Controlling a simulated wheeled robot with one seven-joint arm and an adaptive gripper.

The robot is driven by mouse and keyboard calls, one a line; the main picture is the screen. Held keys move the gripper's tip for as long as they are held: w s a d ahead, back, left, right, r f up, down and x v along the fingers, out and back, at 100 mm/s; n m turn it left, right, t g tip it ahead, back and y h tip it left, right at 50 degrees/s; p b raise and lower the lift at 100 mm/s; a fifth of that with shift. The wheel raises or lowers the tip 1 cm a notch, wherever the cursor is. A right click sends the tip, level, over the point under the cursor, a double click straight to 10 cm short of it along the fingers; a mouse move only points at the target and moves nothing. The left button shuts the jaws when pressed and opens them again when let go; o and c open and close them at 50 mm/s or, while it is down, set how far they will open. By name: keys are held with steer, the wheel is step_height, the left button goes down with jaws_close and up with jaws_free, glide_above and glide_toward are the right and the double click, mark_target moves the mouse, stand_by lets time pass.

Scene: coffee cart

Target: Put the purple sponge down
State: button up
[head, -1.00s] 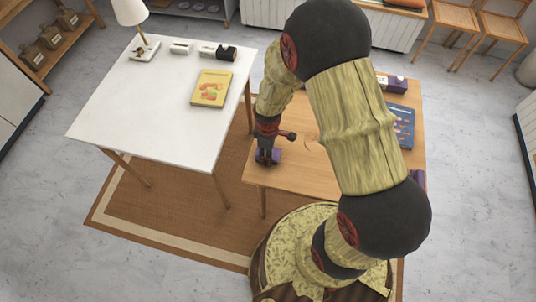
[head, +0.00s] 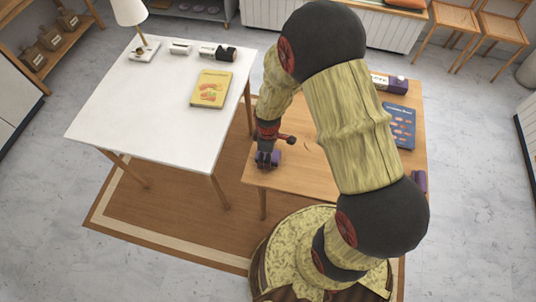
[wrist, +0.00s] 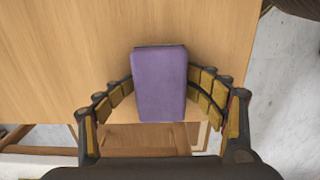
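The purple sponge (wrist: 160,84) is a block between the two fingers of my gripper (wrist: 161,82) in the wrist view. The fingertips press against its left and right sides, so my gripper is shut on it. In the head view the sponge (head: 275,159) shows at my gripper (head: 267,157), over the near left part of the wooden table (head: 290,178). It is at or just above the tabletop; I cannot tell whether it touches. The table's edge (wrist: 120,122) runs close to the sponge's lower end in the wrist view.
A white table (head: 150,110) stands to the left with a yellow book (head: 211,88) and a lamp (head: 130,12). On the wooden table, a blue book (head: 400,126) and a purple-ended box (head: 390,83) lie to the right. The wood beyond the sponge is clear.

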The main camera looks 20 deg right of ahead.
steer(key=shift+o, duration=0.8)
steer(key=shift+s+f, duration=0.15)
steer(key=shift+s, duration=0.1)
steer(key=shift+r, duration=0.2)
step_height(320, 180, up, 30)
steer(key=s+r+m+t+p, duration=0.1)
steer(key=s+m+t+p, duration=0.1)
steer(key=m+t+p, duration=0.15)
steer(key=s+r+m+t, duration=0.2)
steer(key=s+r+m, duration=0.5)
steer(key=s+r, duration=0.4)
steer(key=shift+w+p+v, duration=0.25)
steer(key=shift+p+v, duration=0.1)
steer(key=shift+v, duration=0.85)
steer(key=shift+o, duration=0.2)
steer(key=shift+r, duration=0.15)
